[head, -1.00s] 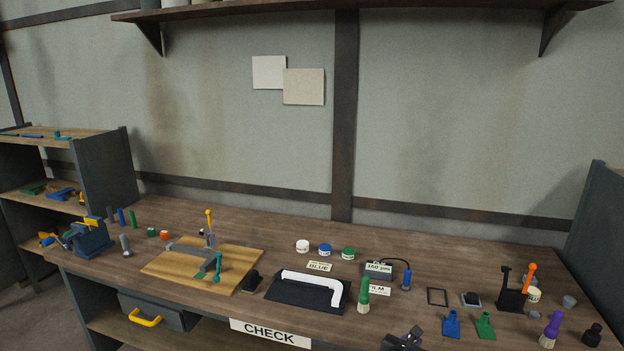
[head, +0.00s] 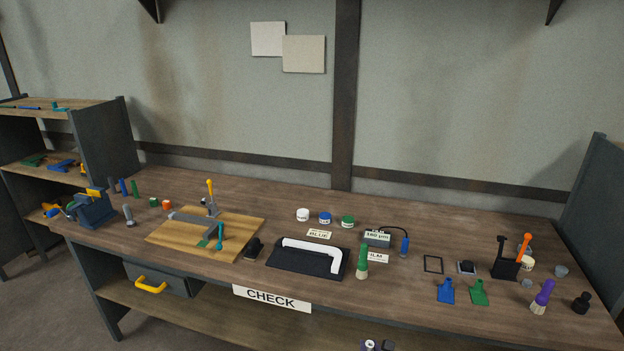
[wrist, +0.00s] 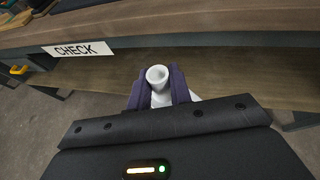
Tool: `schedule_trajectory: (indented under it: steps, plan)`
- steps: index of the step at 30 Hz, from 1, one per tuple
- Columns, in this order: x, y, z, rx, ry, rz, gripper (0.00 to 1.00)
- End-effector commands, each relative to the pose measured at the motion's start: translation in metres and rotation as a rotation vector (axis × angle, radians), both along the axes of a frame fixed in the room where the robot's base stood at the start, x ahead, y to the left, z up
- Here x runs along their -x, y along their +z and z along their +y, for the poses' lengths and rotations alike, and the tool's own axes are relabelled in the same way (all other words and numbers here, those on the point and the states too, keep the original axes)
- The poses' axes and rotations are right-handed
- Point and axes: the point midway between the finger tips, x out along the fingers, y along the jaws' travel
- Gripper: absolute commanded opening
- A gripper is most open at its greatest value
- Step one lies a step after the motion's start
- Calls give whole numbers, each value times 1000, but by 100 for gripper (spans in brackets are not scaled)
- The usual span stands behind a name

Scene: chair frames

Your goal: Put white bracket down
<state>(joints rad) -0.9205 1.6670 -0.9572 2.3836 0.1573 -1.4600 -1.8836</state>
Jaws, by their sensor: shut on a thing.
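A white bent bar, which looks like the white bracket (head: 335,258), lies on a black mat (head: 295,264) at the front middle of the bench in the head view. My gripper (wrist: 160,85) has purple fingers and is shut on a white piece with a round, hollow end (wrist: 157,75). The rest of this held piece is mostly hidden behind the fingers and gripper body, so I cannot tell its full shape. In the head view only the top of my gripper (head: 378,346) shows at the bottom edge, in front of the bench and apart from the mat.
A wooden board (head: 170,240) with a clamp stands left of the mat. A green-handled brush (head: 362,262) stands at the mat's right. Blue and green scrapers (head: 446,291) lie farther right. The CHECK sign (head: 271,298) hangs on the bench's front edge.

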Motion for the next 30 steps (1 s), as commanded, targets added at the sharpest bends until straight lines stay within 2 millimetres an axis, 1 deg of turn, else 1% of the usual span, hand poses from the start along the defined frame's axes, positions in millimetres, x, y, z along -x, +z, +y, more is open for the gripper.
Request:
schedule_trajectory:
  steps: [2,5,8,12,15,30]
  plan:
    - [0,0,0,0,0,0,0]
    - [4,-7,0,-1,0,1,0]
    - [15,-22,0,-3,1,4,0]
    - [34,-45,-1,-3,-1,3,0]
    - [42,-53,-1,-1,-1,0,0]
    - [43,-54,0,-1,-1,-2,0]
